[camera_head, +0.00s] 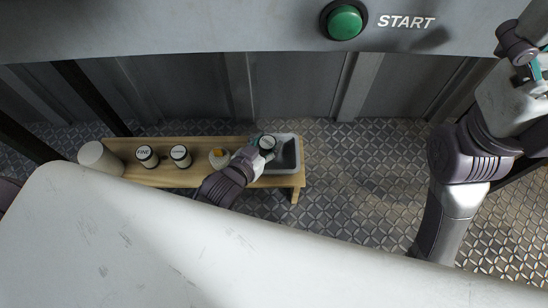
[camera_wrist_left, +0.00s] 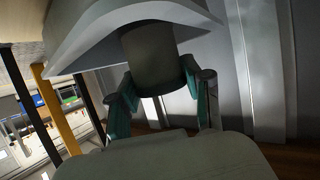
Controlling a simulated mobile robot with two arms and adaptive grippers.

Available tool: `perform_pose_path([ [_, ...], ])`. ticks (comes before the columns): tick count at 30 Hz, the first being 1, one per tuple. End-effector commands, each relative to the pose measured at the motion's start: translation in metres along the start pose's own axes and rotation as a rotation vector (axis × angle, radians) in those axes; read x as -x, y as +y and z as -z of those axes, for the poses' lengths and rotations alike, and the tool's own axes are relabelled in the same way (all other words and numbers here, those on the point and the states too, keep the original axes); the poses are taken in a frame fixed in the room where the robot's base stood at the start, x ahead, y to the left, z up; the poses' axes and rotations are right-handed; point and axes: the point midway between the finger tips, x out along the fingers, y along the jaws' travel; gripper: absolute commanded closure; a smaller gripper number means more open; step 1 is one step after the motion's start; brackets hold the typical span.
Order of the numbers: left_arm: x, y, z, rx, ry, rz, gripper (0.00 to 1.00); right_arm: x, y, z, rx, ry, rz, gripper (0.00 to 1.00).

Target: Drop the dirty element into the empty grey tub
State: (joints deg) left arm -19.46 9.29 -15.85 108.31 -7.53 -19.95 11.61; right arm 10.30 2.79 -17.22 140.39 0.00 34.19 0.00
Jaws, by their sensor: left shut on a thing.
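The grey tub (camera_head: 287,152) sits at the right end of a low wooden bench in the head view. My left gripper (camera_head: 270,148) is over its left part and hides some of it. In the left wrist view, my left gripper (camera_wrist_left: 160,95) is shut on a dark grey cylinder, the dirty element (camera_wrist_left: 152,58). The element's far end reaches behind the edge of a light grey shape, likely the tub (camera_wrist_left: 85,38). I cannot tell whether it touches the tub. My right gripper (camera_head: 530,62) is partly in view at the upper right; its jaw state is unclear.
A white surface (camera_head: 150,245) fills the foreground. A green START button (camera_head: 344,21) is above.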

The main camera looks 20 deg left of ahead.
Motion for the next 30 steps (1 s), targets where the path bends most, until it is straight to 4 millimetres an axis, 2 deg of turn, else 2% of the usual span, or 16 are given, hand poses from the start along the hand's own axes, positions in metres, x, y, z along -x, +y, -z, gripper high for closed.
perform_pose_path([
  [6, 0.0, 0.0, 0.001, 0.0, 0.001, 0.0, 0.87, -0.001, 0.0, 0.0, 0.001, 0.001, 0.001, 0.0],
  [7, 0.0, 0.0, 0.001, 0.0, 0.001, 0.0, 0.49, -0.001, 0.0, 0.0, 0.001, 0.001, 0.001, 0.0],
  [12, 0.0, 0.0, 0.001, 0.0, 0.001, 0.0, 0.21, -0.001, 0.0, 0.0, 0.0, 0.001, 0.001, 0.0],
  [23, 0.003, 0.0, 0.0, 0.0, -0.001, 0.0, 0.21, 0.0, 0.0, 0.0, 0.001, 0.001, 0.001, 0.0],
  [26, 0.014, 0.0, -0.001, 0.0, -0.001, 0.0, 0.21, 0.0, 0.0, 0.0, 0.001, 0.001, 0.001, 0.0],
  [30, 0.041, 0.0, -0.001, 0.001, -0.003, 0.0, 0.21, 0.0, 0.0, 0.0, 0.001, 0.001, 0.001, 0.0],
])
